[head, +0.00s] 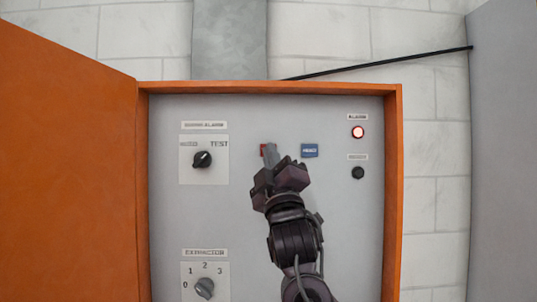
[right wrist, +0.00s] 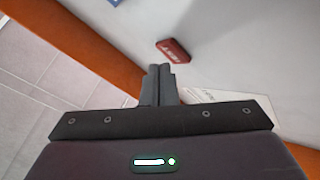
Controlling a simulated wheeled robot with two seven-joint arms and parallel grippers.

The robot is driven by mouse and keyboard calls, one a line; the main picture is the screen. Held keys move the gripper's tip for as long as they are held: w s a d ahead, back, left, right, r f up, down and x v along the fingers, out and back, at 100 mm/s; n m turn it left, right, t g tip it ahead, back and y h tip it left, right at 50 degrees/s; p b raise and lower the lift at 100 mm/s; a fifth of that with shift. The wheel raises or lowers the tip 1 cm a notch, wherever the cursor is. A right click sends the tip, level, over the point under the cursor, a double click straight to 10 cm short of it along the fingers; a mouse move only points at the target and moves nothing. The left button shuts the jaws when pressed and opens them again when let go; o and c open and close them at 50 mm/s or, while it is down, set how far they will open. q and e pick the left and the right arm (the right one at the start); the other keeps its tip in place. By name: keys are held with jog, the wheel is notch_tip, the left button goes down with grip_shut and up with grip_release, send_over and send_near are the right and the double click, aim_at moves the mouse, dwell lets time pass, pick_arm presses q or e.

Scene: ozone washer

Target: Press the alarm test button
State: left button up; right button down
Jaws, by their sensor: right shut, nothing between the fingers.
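A small red button (head: 263,150) sits on the grey panel, partly hidden behind my right gripper in the head view. In the right wrist view the red button (right wrist: 173,51) shows whole, with white lettering too small to read. My right gripper (head: 269,154) is shut and empty, its fingertips pointing at the panel close to the red button. In the right wrist view the fingertips (right wrist: 159,70) lie just below the button, with a small gap showing between them. My left gripper is not in view.
A blue button (head: 309,150) is right of the red one. A lit red lamp (head: 358,132) stands above a black round part (head: 358,173). A knob (head: 202,160) with a TEST mark is left; a numbered knob (head: 205,288) is below. An orange door (head: 65,170) stands open.

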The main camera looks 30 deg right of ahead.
jog(key=shift+s+a, duration=0.1)
jog(key=shift+s, duration=0.05)
jog(key=s+a, duration=0.1)
jog(key=s+b, duration=0.1)
jog(key=s+a+b, duration=0.1)
jog(key=s, duration=0.1)
jog(key=shift+s+a, duration=0.1)
jog(key=shift+a, duration=0.2)
dwell(0.9)
